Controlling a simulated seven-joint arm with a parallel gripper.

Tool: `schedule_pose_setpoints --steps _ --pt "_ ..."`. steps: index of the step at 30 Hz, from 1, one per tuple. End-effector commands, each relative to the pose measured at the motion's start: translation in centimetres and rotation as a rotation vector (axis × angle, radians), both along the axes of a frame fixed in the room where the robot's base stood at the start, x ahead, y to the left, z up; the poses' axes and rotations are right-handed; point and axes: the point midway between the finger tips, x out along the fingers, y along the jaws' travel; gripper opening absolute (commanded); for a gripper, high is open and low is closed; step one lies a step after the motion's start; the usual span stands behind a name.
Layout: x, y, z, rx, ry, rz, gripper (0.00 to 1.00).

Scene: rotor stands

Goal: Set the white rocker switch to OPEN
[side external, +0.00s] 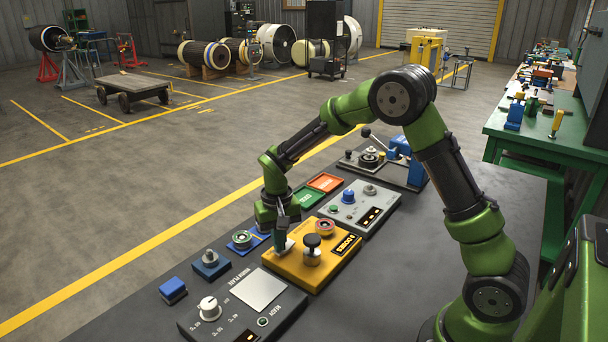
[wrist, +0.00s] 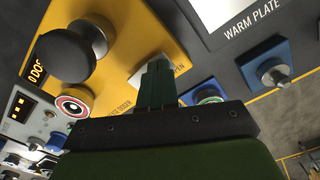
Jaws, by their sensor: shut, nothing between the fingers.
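The yellow doser box (side external: 330,266) sits on the dark bench, with a black round-topped knob (side external: 312,242) and a red-ringed button (side external: 325,227) on top. In the wrist view, the white rocker switch (wrist: 152,56) shows on the yellow box, partly hidden by my fingers. Lettering ending in "PEN" is printed beside it. My gripper (side external: 282,241) points down over the left side of the box. Its fingers (wrist: 157,72) are together and empty, with their tips at or just above the switch; I cannot tell if they touch. Which way the switch is tilted is hidden.
The black knob (wrist: 75,50) stands close beside my fingers. The warm plate unit (side external: 240,305) is in front, and a grey panel (side external: 362,208) with a blue knob is behind. Small blue blocks (side external: 173,290) line the bench's left edge. Green and orange trays (side external: 325,182) lie farther back.

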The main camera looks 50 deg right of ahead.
Motion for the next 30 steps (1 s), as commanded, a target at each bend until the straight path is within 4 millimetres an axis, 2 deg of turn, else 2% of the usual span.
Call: schedule_pose_setpoints --steps 8,30 --pt "0.0 0.0 0.2 0.0 -0.001 0.0 0.0" --pt "0.0 0.0 6.1 0.0 -0.002 0.0 0.0"
